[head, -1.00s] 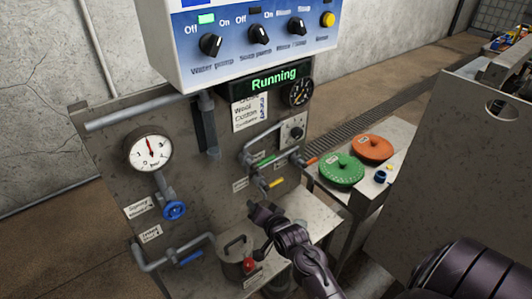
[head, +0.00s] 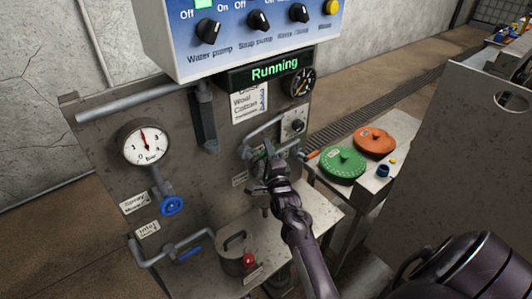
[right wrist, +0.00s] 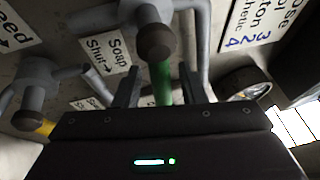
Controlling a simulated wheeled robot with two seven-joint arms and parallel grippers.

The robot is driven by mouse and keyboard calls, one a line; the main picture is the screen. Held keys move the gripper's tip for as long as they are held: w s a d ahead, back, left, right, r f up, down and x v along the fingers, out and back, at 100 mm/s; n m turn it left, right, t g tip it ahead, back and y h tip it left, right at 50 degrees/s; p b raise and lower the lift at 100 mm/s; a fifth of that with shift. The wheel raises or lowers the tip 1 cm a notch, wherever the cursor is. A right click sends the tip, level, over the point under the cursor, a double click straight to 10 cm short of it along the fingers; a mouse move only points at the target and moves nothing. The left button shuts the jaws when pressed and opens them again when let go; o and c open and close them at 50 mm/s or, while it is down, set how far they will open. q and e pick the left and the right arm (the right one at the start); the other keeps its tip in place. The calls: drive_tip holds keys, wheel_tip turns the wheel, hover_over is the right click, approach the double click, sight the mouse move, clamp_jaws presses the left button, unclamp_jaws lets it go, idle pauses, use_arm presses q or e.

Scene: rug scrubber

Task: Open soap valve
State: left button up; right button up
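The soap valve has a green lever handle (right wrist: 163,85), seen in the right wrist view beside a label (right wrist: 110,50) reading "Soap" and "Shut". A round dark pivot cap (right wrist: 154,42) sits at its end. My right gripper (right wrist: 160,88) is open, with one finger on each side of the green handle and gaps showing between. In the head view my right gripper (head: 268,160) is at the pipes on the metal panel and hides most of the valve. My left gripper is not in view.
A yellow-handled valve (right wrist: 45,127) is close by on the left in the wrist view. The control box (head: 240,40) overhangs the panel, with a "Running" display (head: 272,70) below.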

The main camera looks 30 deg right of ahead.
drive_tip(key=shift+w+d+r, duration=0.15)
drive_tip(key=shift+w+r, duration=0.05)
drive_tip(key=shift+w, duration=0.3)
clamp_jaws()
drive_tip(key=shift+f, duration=0.1)
